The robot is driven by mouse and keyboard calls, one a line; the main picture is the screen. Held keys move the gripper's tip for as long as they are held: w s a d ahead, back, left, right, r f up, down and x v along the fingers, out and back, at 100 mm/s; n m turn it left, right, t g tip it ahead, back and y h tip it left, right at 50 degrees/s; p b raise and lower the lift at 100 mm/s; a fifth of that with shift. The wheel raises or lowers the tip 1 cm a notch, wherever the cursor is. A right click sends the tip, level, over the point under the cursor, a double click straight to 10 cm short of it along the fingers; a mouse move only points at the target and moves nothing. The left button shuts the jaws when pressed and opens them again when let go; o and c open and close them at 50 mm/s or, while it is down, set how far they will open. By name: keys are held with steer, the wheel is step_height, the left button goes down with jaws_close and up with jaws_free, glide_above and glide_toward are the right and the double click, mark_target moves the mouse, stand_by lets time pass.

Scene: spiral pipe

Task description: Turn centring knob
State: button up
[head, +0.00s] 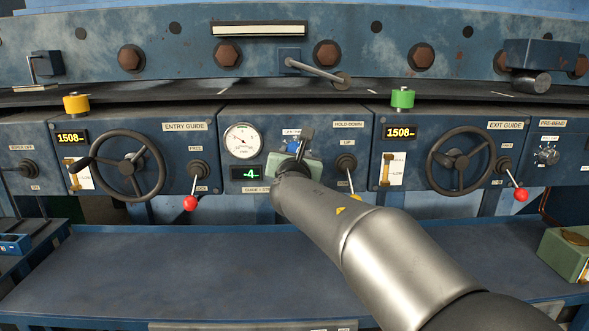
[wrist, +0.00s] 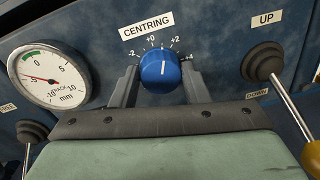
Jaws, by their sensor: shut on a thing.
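The blue centring knob (wrist: 160,71) sits on the panel under a CENTRING label (wrist: 147,25). Its white mark points about straight up, between the 0 and +2 marks. My gripper (wrist: 159,80) has one finger at the knob's left side and one at its right, and it is shut on the knob. In the head view my gripper (head: 303,148) reaches the middle panel and covers most of the knob (head: 292,146). The round track gauge (wrist: 47,75) is left of the knob, its needle pointing left. A green display (head: 249,173) below the gauge reads -4.
The hold-down lever (wrist: 265,62), labelled UP and DOWN, stands close right of my gripper. Handwheels (head: 130,165) (head: 460,160) and red-knobbed levers (head: 190,203) (head: 520,194) flank the middle panel. The blue bench (head: 180,270) below is clear.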

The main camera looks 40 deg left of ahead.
steer(key=shift+w+d+m+g+b, duration=0.1)
steer(key=shift+m+g+b, duration=0.15)
steer(key=shift+m+b, duration=2.4)
steer(key=shift+d+m+g+b, duration=0.1)
steer(key=shift+m+g+b, duration=0.15)
steer(key=shift+m+b, duration=2.4)
steer(key=shift+m+p, duration=0.75)
steer(key=shift+m, duration=0.05)
steer(key=o, duration=1)
steer(key=shift+c, duration=0.2)
steer(key=b+v, duration=0.5)
steer(key=v, duration=1.2)
steer(key=shift+d+f, duration=0.25)
steer(key=shift+d, duration=0.05)
